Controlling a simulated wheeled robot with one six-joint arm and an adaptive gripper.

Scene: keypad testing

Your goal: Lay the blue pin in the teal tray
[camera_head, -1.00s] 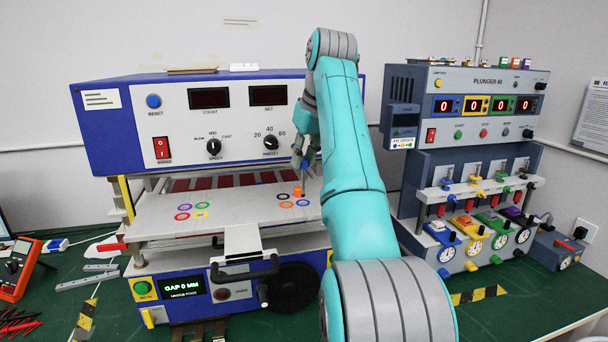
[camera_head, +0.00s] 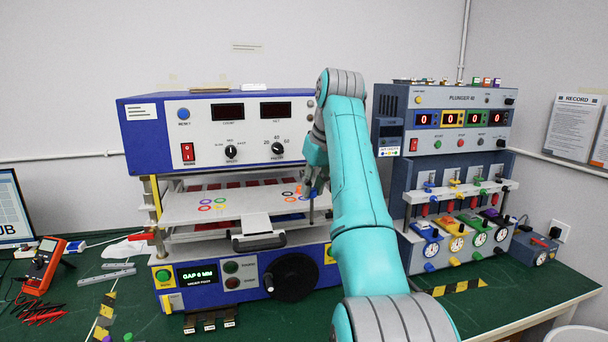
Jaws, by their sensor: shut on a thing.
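My gripper (camera_head: 314,185) is small and partly hidden by my teal arm. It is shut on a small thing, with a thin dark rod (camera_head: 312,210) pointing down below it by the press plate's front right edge. I cannot make out the thing's colour, nor tell whether it is the blue pin. A small orange piece (camera_head: 307,190) shows beside the gripper; I cannot tell whether they touch. I cannot make out a teal tray; my arm hides part of the bench.
The blue and white press (camera_head: 215,130) stands behind the gripper, its pale plate (camera_head: 175,207) marked with coloured rings. The plunger tester (camera_head: 450,120) stands right of my arm. Green bench is clear at front right (camera_head: 505,295).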

